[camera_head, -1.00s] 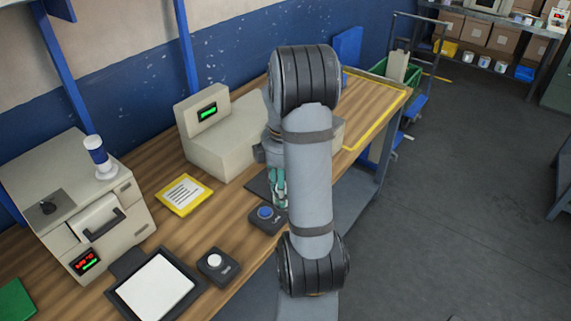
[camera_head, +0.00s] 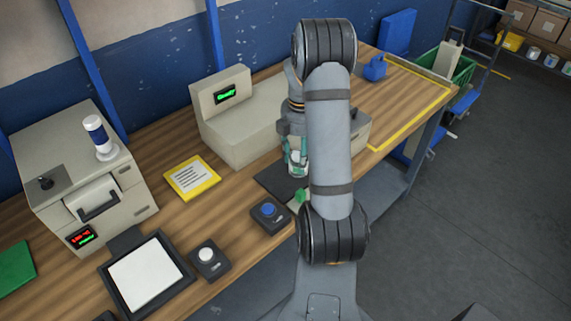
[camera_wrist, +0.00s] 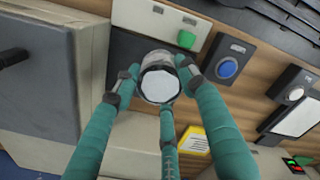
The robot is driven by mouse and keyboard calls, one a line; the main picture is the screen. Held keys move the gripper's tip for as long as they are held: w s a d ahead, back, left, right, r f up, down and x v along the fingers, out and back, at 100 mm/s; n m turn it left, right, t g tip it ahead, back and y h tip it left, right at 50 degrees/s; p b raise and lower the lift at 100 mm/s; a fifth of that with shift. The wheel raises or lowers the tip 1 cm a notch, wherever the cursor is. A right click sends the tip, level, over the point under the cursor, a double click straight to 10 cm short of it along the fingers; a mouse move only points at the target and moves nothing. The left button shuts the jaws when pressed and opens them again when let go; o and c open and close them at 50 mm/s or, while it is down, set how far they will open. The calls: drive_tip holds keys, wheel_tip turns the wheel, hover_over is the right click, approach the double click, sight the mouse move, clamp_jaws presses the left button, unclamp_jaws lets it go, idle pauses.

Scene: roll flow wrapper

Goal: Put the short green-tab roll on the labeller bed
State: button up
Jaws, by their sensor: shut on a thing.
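My gripper (camera_wrist: 158,80) has teal fingers shut around a short roll (camera_wrist: 160,86). The wrist view shows the roll's white round end and grey rim. In the head view, the gripper (camera_head: 296,164) holds it upright or nearly so, at the dark flat plate (camera_head: 272,180) in front of the cream machine (camera_head: 232,130) with a green-lit screen. This plate looks like the labeller bed. I cannot tell whether the roll touches it. A green piece (camera_wrist: 186,39) shows beyond the roll on a pale strip; whether it belongs to the held roll is unclear.
A blue button box (camera_head: 270,211) and a white button box (camera_head: 210,258) stand along the front edge. A yellow-framed card (camera_head: 192,178) lies left of the plate. A cream box machine (camera_head: 80,185) stands at the left. A yellow-outlined area (camera_head: 400,105) at the right is mostly clear.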

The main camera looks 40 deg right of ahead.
drive_tip(key=shift+w+a+f+p, duration=0.1)
drive_tip(key=shift+w+f+p, duration=0.3)
drive_tip(key=shift+w+f, duration=0.65)
drive_tip(key=shift+w+a+f+p, duration=0.1)
drive_tip(key=shift+w+f+p, duration=0.35)
drive_tip(key=shift+w+f, duration=0.65)
drive_tip(key=shift+w+a+f+p, duration=0.1)
drive_tip(key=shift+w+f+p, duration=0.4)
drive_tip(key=shift+f, duration=0.95)
drive_tip(key=shift+f+b, duration=0.2)
drive_tip(key=shift+b, duration=0.1)
drive_tip(key=o, duration=1.3)
drive_tip(key=shift+o, duration=0.3)
wheel_tip(320, 180, up, 12)
drive_tip(key=shift+r+b, duration=0.25)
drive_tip(key=shift+b, duration=0.1)
